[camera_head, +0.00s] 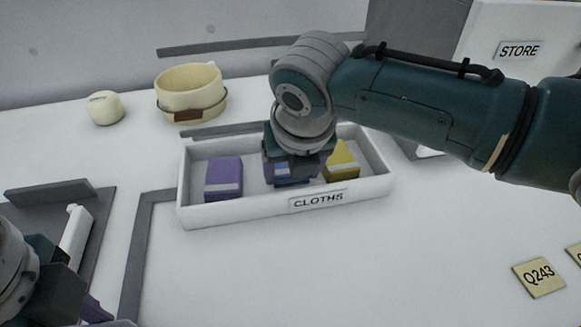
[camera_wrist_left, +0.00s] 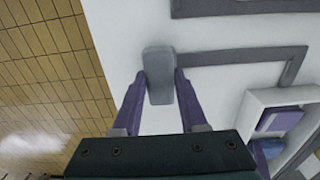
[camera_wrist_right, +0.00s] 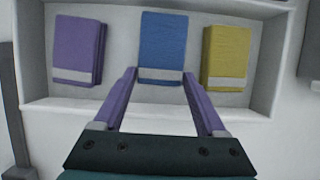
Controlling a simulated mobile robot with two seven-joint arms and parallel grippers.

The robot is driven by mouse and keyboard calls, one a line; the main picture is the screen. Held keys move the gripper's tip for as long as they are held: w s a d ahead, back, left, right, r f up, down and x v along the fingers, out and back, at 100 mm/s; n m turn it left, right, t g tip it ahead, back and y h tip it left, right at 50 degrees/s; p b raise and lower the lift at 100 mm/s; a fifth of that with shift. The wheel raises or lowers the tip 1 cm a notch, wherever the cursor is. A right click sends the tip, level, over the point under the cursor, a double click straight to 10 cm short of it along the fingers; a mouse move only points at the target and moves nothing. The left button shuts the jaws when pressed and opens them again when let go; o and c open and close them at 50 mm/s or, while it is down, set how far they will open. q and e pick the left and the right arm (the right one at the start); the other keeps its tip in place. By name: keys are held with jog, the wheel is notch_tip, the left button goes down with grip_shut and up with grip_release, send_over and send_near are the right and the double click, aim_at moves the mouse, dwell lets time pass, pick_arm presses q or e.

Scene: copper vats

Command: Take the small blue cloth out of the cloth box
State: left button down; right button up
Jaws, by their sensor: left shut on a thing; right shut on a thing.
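The white cloth box (camera_head: 245,215), labelled CLOTHS, stands mid-table. A purple cloth (camera_head: 223,178) is at its left and a yellow cloth (camera_head: 341,162) at its right. The blue cloth (camera_wrist_right: 163,42) is between them in the right wrist view, a grey band at its near end. My right gripper (camera_wrist_right: 160,75) is shut on that banded end, inside the box; in the head view the hand mostly hides this cloth. My left gripper (camera_wrist_left: 160,75) is shut on a grey rounded thing (camera_wrist_left: 158,88), away from the box; I cannot tell what it is.
A cream pot (camera_head: 188,95) and a small cream round thing (camera_head: 105,108) stand behind the box. A white stick-like thing (camera_head: 75,235) lies at left on a grey framed area. A Q243 tag (camera_head: 538,277) lies at right. The table before the box is clear.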

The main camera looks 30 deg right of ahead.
notch_tip(320, 180, up, 16)
jog(key=s+a+r, duration=0.1)
jog(key=s+a, duration=0.1)
jog(key=s, duration=0.5)
jog(key=s+a+r, duration=0.2)
jog(key=s+a, duration=0.1)
jog(key=s, duration=0.5)
jog(key=shift+a+r, duration=0.25)
dwell(0.5)
